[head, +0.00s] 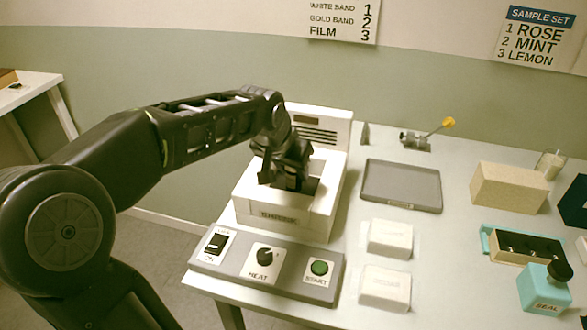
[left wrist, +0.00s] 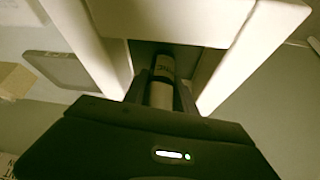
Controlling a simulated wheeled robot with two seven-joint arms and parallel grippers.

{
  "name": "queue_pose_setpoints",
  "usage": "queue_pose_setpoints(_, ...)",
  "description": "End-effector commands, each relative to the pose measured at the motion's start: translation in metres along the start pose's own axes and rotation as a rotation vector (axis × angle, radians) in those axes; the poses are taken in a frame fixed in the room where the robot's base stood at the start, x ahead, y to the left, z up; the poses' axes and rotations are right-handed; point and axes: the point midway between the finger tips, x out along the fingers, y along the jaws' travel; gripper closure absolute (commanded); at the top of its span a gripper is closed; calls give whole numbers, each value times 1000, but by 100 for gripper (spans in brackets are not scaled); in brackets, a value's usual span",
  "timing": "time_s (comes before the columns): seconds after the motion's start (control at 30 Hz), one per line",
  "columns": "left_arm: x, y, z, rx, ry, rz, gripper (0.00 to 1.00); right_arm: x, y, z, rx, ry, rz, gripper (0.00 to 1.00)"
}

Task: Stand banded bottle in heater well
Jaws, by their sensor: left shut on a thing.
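The heater (head: 328,207) is a cream box with an open well in its top, on the left part of the table. My left gripper (head: 288,183) is at the well's opening, pointing down. The bottle is between the well's walls (left wrist: 240,65). The gripper hides it in the head view. I cannot tell whether its base touches the well's floor. My right gripper is not in view.
A control panel (head: 265,265) with a switch, a heat knob and a green start button lies in front of the heater. To the right are a grey tray (head: 402,187), two white blocks (head: 390,238), a beige box (head: 508,187), a teal-ended rack (head: 525,246) and a teal seal device (head: 545,290).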

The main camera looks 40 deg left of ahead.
Motion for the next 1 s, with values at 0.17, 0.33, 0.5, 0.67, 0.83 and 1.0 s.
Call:
queue_pose_setpoints(0.17, 3, 0, 2, 0, 0, 0, 64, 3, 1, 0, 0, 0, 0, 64)
queue_pose_setpoints(0.33, 3, 0, 2, 0, 0, 0, 50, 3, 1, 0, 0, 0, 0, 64)
queue_pose_setpoints(0.5, 3, 0, 2, 1, 0, 0, 46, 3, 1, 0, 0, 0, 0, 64)
queue_pose_setpoints(0.67, 2, 0, 1, 1, 0, 0, 46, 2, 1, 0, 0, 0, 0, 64)
queue_pose_setpoints(0.83, -8, 0, -1, 1, 2, -1, 46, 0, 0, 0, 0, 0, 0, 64)
queue_pose_setpoints(1.0, -36, 0, -2, 1, 5, -1, 46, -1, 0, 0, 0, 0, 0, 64)
